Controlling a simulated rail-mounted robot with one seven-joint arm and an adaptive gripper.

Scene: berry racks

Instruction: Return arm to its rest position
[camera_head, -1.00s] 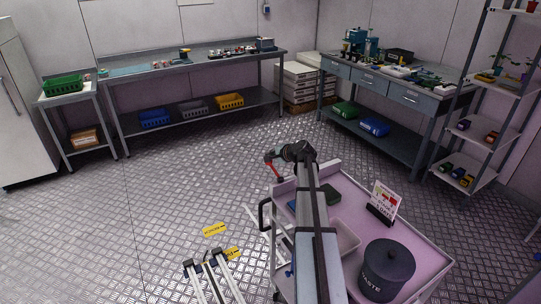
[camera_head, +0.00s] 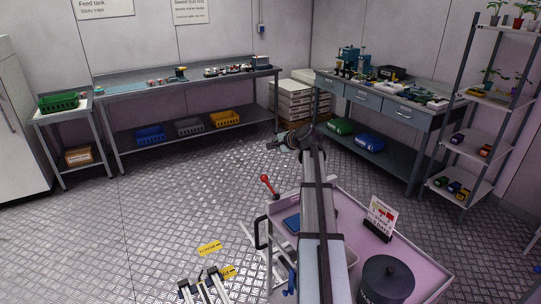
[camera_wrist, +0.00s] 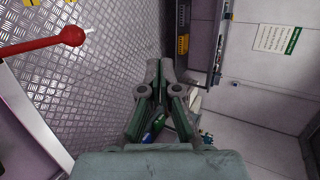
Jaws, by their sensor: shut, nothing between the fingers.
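My arm reaches forward over the trolley in the head view, with my gripper (camera_head: 277,140) at its far end, small and partly hidden by my own wrist. In the wrist view my gripper (camera_wrist: 160,66) has its two grey fingers together, with nothing held between them. It points out over open floor toward the back benches, clear of any surface.
Below my arm is a pink-topped trolley (camera_head: 425,262) with a dark lidded bin (camera_head: 386,278) and a small sign (camera_head: 380,216). A red-knobbed lever (camera_head: 268,184) rises left of my arm. Benches (camera_head: 190,80) line the back; a plant rack (camera_head: 465,150) stands right. The left floor is open.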

